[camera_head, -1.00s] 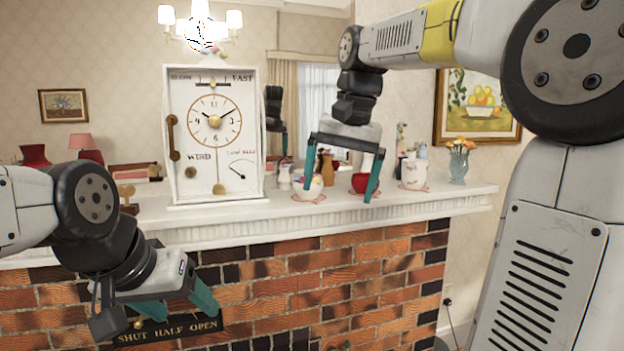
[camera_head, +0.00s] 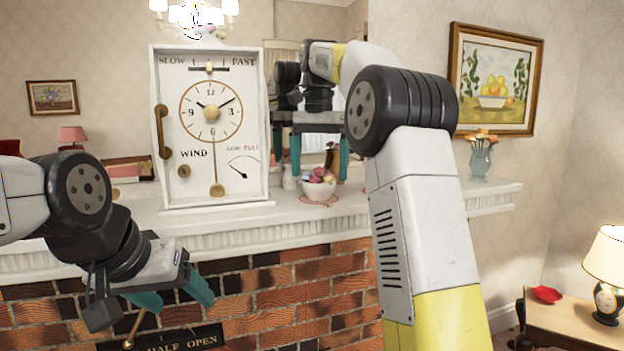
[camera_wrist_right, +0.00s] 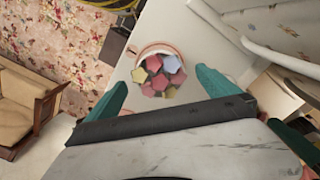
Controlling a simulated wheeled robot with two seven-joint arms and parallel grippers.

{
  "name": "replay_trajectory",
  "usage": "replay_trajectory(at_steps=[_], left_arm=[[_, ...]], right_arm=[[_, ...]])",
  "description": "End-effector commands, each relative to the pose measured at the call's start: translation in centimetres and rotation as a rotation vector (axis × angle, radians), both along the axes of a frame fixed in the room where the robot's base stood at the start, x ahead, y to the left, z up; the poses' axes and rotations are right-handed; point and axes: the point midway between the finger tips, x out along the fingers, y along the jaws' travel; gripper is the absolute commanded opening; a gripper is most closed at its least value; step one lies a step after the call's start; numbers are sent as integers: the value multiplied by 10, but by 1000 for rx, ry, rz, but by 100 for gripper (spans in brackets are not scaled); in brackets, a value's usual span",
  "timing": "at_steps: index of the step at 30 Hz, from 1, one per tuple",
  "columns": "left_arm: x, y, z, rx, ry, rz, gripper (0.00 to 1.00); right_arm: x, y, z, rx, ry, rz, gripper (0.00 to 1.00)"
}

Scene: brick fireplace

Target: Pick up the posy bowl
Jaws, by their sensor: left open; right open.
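The posy bowl (camera_head: 318,189), a small white bowl filled with pink, yellow and bluish posies, stands on a round pinkish mat on the mantel, right of the clock. My right gripper (camera_head: 320,170) is open, with one teal finger on each side of the bowl in the head view. In the right wrist view, the bowl (camera_wrist_right: 160,72) shows between and beyond the fingertips (camera_wrist_right: 162,80); I cannot tell if they touch it. My left gripper (camera_head: 178,299) is open and empty in front of the brickwork, below the mantel.
The large white clock (camera_head: 210,125) stands close to the left of the bowl. A mirror behind reflects my arm. A flower vase (camera_head: 481,160) stands at the mantel's right end. My right arm hides the mantel between. A side table (camera_head: 570,325) with a lamp (camera_head: 607,270) stands lower right.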

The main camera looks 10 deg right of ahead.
Motion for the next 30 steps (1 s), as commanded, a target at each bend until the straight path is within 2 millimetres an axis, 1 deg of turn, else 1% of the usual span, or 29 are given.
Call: replay_trajectory(at_steps=[6,9,17,20,21,23,24,28,29,30], left_arm=[[0,0,0,0,0,0,67],[0,0,0,0,0,0,67],[0,0,0,0,0,0,67],[0,0,0,0,0,0,67],[0,0,0,0,0,0,67],[0,0,0,0,0,0,67],[0,0,0,0,0,0,67],[0,0,0,0,0,0,67],[0,0,0,0,0,0,67],[0,0,0,0,0,0,67]], right_arm=[[-2,-1,-31,-1,3,0,99],[-2,-1,-40,0,1,1,99],[-1,-1,-42,0,-1,1,99],[-1,-1,-42,0,-1,1,82],[-1,-1,-42,0,-1,1,74],[-1,-1,-42,0,-1,1,62],[-1,-1,-42,0,-1,1,54],[-1,-1,-42,0,-1,1,29],[-1,-1,-42,0,-1,1,24],[-1,-1,-42,0,-1,1,24]])
